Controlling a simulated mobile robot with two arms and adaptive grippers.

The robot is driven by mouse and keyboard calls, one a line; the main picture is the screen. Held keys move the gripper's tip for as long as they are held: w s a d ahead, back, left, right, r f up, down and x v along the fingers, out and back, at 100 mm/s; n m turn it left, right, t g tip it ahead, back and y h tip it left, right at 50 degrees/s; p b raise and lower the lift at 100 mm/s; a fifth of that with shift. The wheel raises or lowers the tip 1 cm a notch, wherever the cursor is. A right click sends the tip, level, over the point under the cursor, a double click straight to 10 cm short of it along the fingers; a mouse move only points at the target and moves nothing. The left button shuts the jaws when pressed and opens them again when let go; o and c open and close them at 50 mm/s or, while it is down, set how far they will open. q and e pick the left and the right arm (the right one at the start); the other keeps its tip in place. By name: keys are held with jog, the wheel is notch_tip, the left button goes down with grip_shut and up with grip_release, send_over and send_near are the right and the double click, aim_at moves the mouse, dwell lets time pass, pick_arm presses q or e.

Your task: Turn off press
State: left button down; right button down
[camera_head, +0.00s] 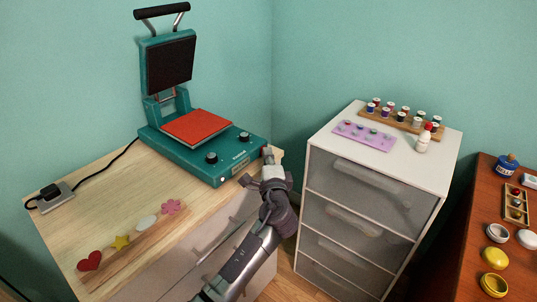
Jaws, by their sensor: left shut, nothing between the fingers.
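The teal heat press (192,160) stands on a light wooden table (120,190). Its dark upper plate (171,62) is raised, with a black handle (162,11) on top. A red pad (197,126) lies on its base. Two black knobs, a left one (211,158) and a right one (244,137), sit on the front of the base, with a small label between them. My left gripper (267,155) is shut and empty. Its tip is at the right front corner of the press; I cannot tell whether it touches. My right gripper is out of view.
A black cable runs from the press to a plug in a grey socket (56,199). Heart, star, oval and flower pieces lie near the table's front edge. A white drawer unit (322,139) with thread spools and a bottle (424,140) stands to the right, beside a brown table (481,215).

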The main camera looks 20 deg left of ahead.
pick_arm(q)
jog(key=shift+a+r+p, duration=0.2)
jog(key=shift+r+p, duration=0.1)
jog(key=shift+p, duration=0.1)
jog(key=shift+f, duration=0.1)
jog(key=v, duration=1.2)
jog(key=shift+d, duration=0.2)
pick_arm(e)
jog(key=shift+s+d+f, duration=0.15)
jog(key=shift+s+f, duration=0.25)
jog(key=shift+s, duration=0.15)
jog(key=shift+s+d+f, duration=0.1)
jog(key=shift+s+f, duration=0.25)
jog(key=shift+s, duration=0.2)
